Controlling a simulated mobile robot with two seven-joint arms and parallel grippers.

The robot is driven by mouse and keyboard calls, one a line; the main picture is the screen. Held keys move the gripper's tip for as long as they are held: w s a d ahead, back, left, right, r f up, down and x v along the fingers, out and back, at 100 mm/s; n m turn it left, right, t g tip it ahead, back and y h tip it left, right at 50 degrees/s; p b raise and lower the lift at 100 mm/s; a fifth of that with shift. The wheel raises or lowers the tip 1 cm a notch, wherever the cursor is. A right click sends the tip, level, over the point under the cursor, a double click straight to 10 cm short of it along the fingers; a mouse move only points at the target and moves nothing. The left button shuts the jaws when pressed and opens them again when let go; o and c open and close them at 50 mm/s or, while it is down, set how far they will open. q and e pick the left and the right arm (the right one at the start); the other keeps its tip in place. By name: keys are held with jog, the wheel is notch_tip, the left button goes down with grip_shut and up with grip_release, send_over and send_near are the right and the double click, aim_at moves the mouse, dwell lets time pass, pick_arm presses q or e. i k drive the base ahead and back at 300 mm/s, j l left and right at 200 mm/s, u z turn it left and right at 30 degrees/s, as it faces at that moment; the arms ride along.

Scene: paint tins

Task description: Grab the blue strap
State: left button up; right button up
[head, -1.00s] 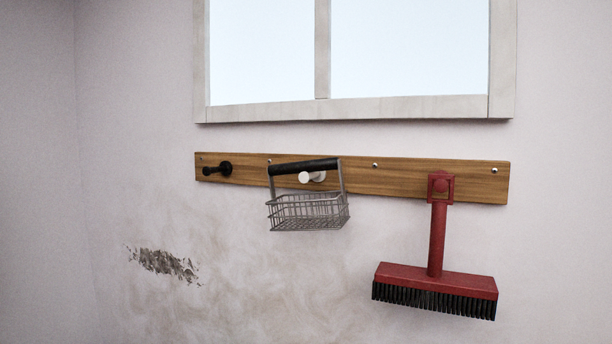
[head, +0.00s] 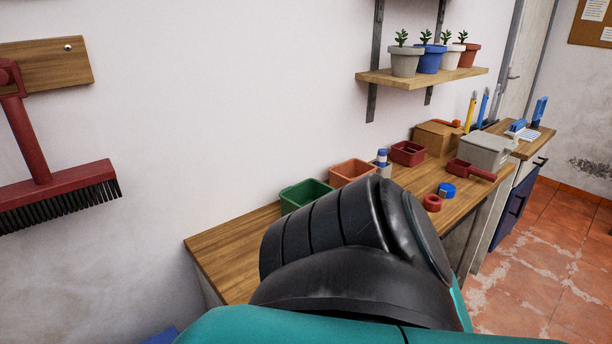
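On the wooden workbench (head: 235,245) in the head view, a small round blue item (head: 447,188) lies near the front edge, beside a small red ring-shaped item (head: 432,203). The blue item may be a rolled strap, but it is too small to tell. No other clear strap shows. Neither of my grippers is in view. A black and teal part of my own arm fills the lower middle and hides part of the bench.
A green bin (head: 306,194), an orange bin (head: 352,170) and a red bin (head: 408,152) stand along the wall. A cardboard box (head: 437,138) and a grey box (head: 487,150) stand farther back. Potted plants sit on a shelf (head: 420,77) above. A red broom (head: 60,183) hangs left.

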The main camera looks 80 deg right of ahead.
aim_at(446, 190)
jog(key=z, duration=3.5)
jog(key=u, duration=0.8)
jog(key=i+l+u, duration=0.1)
jog(key=l+u, duration=0.2)
jog(key=u, duration=0.2)
jog(key=l+u, duration=0.35)
jog(key=u, duration=0.15)
jog(key=l+u, duration=0.25)
jog(key=l, duration=0.2)
jog(key=l+u, duration=0.25)
jog(key=l, duration=0.2)
jog(key=k+l+u, duration=0.1)
jog(key=l, duration=0.2)
jog(key=l+u, duration=0.1)
jog(key=l, duration=0.2)
jog(key=k+l, duration=0.25)
jog(key=l, duration=0.55)
jog(key=k+l+u, duration=0.1)
jog(key=l, duration=0.25)
